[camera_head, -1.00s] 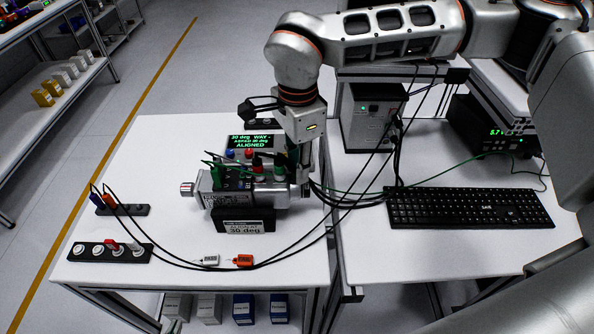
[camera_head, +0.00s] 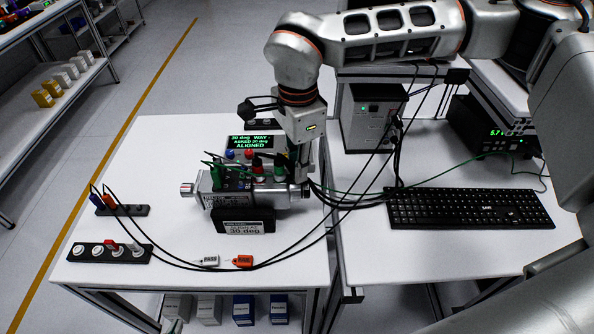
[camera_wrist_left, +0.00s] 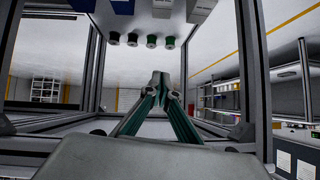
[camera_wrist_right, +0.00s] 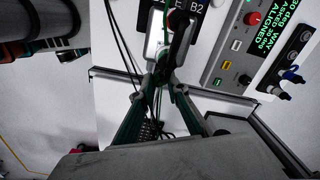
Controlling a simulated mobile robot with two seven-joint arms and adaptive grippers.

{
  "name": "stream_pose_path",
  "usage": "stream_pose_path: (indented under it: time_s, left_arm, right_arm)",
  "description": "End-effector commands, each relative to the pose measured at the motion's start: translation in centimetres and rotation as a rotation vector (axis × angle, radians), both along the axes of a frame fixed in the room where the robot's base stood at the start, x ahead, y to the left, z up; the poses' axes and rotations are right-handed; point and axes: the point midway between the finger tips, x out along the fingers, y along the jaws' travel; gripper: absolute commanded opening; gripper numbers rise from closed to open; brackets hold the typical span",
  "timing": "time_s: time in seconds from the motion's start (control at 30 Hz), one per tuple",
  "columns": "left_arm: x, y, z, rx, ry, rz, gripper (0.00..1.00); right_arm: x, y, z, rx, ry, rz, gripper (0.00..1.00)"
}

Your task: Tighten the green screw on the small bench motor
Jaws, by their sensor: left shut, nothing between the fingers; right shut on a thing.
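The small bench motor (camera_head: 258,200), a grey unit with a silver shaft end at its left, lies on the left table. Green, red and black plugs stand on its top. A green plug (camera_head: 279,169) is near its right end. My right gripper (camera_head: 296,180) points down there, shut on a small part that its fingers mostly hide. In the right wrist view its fingertips (camera_wrist_right: 164,74) meet beside a black-and-red plug (camera_wrist_right: 182,38). I cannot make out the green screw itself. My left gripper (camera_wrist_left: 160,78) is shut and empty, below table level, facing the under-shelf.
A display (camera_head: 250,143) reading "ALIGNED" stands behind the motor, and a "30 deg" label (camera_head: 244,228) in front. Black leads loop across the table. A keyboard (camera_head: 470,207) is on the right table.

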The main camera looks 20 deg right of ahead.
Motion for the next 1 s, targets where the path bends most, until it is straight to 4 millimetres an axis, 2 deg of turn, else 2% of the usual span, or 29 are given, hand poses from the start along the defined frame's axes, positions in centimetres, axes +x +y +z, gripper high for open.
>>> stream_pose_path:
  time_s: [0.5,1.0]
  left_arm:
    - [0.8,-1.0,0.7,-0.015,-0.033,-0.013,0.00]
    - [0.9,-1.9,0.0,-0.029,-0.042,-0.024,0.00]
  right_arm:
    - [0.0,0.0,-0.1,0.001,0.000,-0.080,0.00]
    - [0.0,0.0,-0.1,0.000,0.000,-0.201,0.00]
